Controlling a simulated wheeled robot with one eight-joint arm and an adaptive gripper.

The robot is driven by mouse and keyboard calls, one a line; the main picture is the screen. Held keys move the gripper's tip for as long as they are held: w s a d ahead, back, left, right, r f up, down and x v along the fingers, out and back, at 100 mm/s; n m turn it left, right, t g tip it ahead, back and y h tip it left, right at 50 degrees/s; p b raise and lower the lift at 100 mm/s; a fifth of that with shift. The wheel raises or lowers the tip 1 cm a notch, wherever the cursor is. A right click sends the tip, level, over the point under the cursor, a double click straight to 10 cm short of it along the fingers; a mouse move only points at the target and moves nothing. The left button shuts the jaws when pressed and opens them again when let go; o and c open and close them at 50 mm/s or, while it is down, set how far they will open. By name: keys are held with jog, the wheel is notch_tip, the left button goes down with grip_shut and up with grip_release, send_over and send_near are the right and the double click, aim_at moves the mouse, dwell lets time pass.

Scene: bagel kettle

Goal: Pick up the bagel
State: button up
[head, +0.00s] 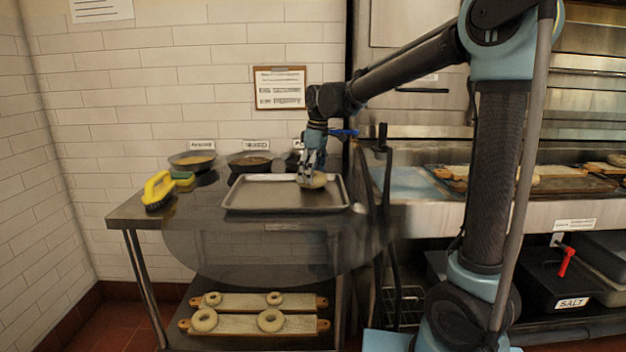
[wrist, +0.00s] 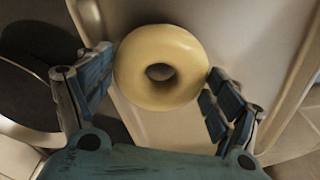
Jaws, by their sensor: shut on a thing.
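A pale, smooth bagel (wrist: 160,45) with a hole in its middle sits between the two fingers of my gripper (wrist: 160,85) in the wrist view. The fingers press on its left and right sides. In the head view my gripper (head: 312,178) points down at the right part of a metal tray (head: 262,208), with the bagel (head: 314,182) at its fingertips. The bagel is over the tray; I cannot tell whether it touches the tray's floor. The rest of the tray looks empty.
A yellow-handled brush (head: 157,191) and a yellow-green sponge (head: 183,179) lie at the table's left. Labelled bowls (head: 193,161) stand along the wall. Several more bagels rest on boards (head: 250,323) on the lower shelf. A metal counter stands at right.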

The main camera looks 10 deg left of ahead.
notch_tip(320, 180, up, 17)
dwell(0.4)
jog(key=shift+s, duration=0.1)
